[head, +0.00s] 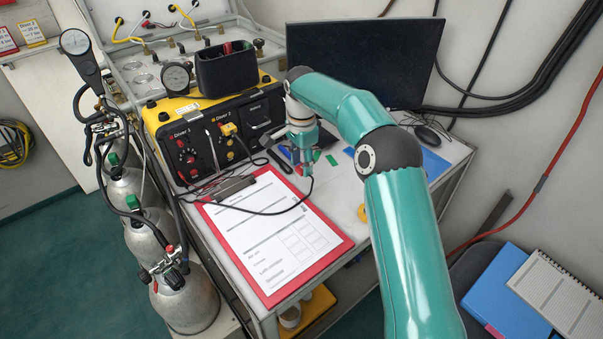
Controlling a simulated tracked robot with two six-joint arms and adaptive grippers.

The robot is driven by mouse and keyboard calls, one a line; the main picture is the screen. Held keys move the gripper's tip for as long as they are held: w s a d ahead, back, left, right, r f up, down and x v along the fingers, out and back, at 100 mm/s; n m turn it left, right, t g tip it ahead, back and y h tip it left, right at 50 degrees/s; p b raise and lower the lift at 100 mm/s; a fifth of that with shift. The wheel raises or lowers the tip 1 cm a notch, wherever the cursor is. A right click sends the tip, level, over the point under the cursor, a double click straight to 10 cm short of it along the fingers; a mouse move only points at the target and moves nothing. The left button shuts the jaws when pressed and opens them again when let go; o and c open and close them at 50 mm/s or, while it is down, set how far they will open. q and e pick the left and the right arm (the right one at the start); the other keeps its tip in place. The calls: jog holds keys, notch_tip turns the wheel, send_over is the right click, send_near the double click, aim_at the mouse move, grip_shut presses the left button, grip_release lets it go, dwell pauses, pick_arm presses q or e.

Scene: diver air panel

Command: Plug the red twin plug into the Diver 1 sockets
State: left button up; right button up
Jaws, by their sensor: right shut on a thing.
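The yellow-and-black air panel box (205,118) stands at the back left of the table. Its left section carries the Diver label and several small red and dark sockets (186,160); the label is too small to read surely. A yellow plug (228,129) sits in the section to its right. My right gripper (306,168) points down over the table, right of the box and apart from it. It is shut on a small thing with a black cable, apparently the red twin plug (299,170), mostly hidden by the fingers. My left gripper is not in view.
A red clipboard (340,245) with a white form lies in front of the box, the cable looping over it. A black bin (226,70) stands on the box. A dark monitor (365,60) stands behind my right arm. Gas cylinders (185,300) stand at the left.

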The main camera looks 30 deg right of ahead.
aim_at(301, 166)
notch_tip(301, 166, up, 18)
jog(key=p, duration=0.8)
jog(key=shift+p, duration=0.35)
jog(key=shift+f, duration=0.15)
